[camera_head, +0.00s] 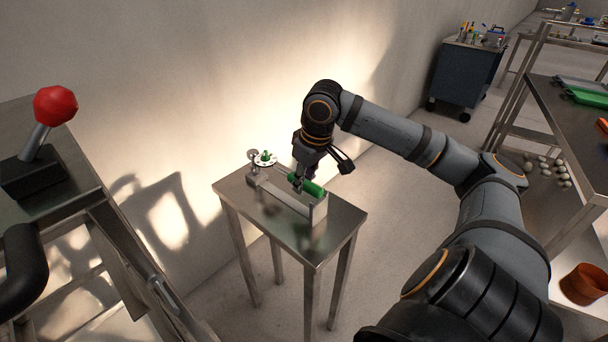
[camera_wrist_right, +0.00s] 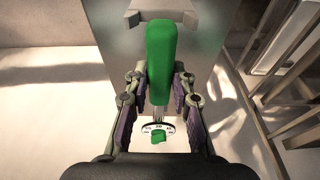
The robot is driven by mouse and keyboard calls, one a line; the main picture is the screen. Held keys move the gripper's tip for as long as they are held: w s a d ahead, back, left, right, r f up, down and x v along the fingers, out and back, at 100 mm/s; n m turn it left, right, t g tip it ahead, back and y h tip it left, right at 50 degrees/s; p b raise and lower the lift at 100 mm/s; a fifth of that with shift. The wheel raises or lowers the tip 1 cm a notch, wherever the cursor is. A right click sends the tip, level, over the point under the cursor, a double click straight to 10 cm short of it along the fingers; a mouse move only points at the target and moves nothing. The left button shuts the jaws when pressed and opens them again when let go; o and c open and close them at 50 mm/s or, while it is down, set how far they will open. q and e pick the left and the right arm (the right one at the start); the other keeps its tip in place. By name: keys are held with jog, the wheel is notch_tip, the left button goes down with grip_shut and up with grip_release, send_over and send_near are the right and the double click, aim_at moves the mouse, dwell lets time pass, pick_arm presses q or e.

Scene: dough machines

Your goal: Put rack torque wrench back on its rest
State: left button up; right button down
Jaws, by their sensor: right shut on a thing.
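The torque wrench has a green handle (camera_head: 308,187) and a round pale dial (camera_head: 265,159) with a green knob. My right gripper (camera_head: 299,181) is shut on it. In the right wrist view the wrench (camera_wrist_right: 161,62) lies between the two fingers (camera_wrist_right: 158,108), with its dial below them in the picture. The grey rest (camera_head: 284,200), a long base with raised ends, stands on a small metal table (camera_head: 233,190). The wrench is at or just above the rest; I cannot tell whether they touch. My left gripper is not in view.
A red-knobbed lever (camera_head: 54,106) stands on a metal bench at the left. A pale wall is behind the small table. A dark tool cart (camera_head: 466,78) stands at the back right. A shelf rack (camera_head: 572,115) and a brown pot (camera_head: 584,285) are at the right.

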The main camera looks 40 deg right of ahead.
jog(key=shift+f+b, duration=0.35)
jog(key=shift+f, duration=0.15)
jog(key=c, duration=1.1)
grip_release()
jog(key=shift+o, duration=0.2)
jog(key=shift+r, duration=0.15)
jog(key=shift+w+p+v, duration=0.25)
jog(key=shift+p+v, duration=0.85)
jog(key=shift+p, duration=0.15)
jog(key=shift+w+p+v, duration=0.25)
jog(key=shift+p+v, duration=0.9)
jog(key=shift+p, duration=0.15)
jog(key=shift+w+p+v, duration=0.25)
jog(key=shift+p+v, duration=0.85)
jog(key=shift+p, duration=0.15)
jog(key=shift+a+r, duration=0.1)
jog(key=shift+r, duration=0.05)
